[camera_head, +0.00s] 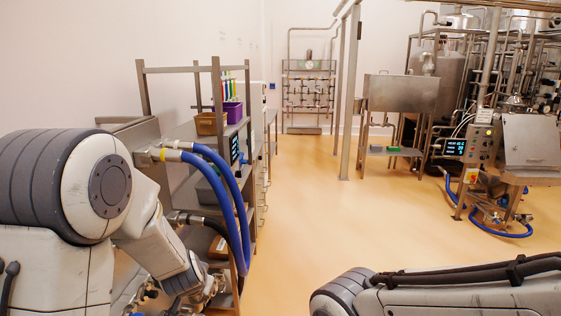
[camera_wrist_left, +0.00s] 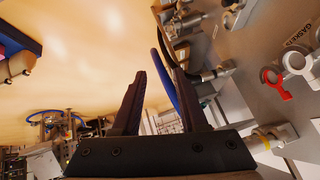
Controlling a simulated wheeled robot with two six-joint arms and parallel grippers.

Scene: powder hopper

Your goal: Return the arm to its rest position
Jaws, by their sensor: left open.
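My left arm (camera_head: 105,190) comes in from the left in the head view, bent, with its forearm pointing down beside the steel rack. Its gripper is not clearly seen there. In the left wrist view my left gripper (camera_wrist_left: 160,75) is open, its two dark fingers apart and nothing held between them. A blue hose and steel fittings show behind the fingers. My right arm (camera_head: 440,290) lies across the bottom right of the head view. Its gripper is out of view.
A steel rack (camera_head: 216,100) with blue hoses (camera_head: 237,205) stands close beside my left arm. In the wrist view a steel panel (camera_wrist_left: 245,75) with a red ring-ended piece (camera_wrist_left: 276,84) is at right. Process equipment (camera_head: 485,140) stands at far right. The middle floor (camera_head: 325,220) is clear.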

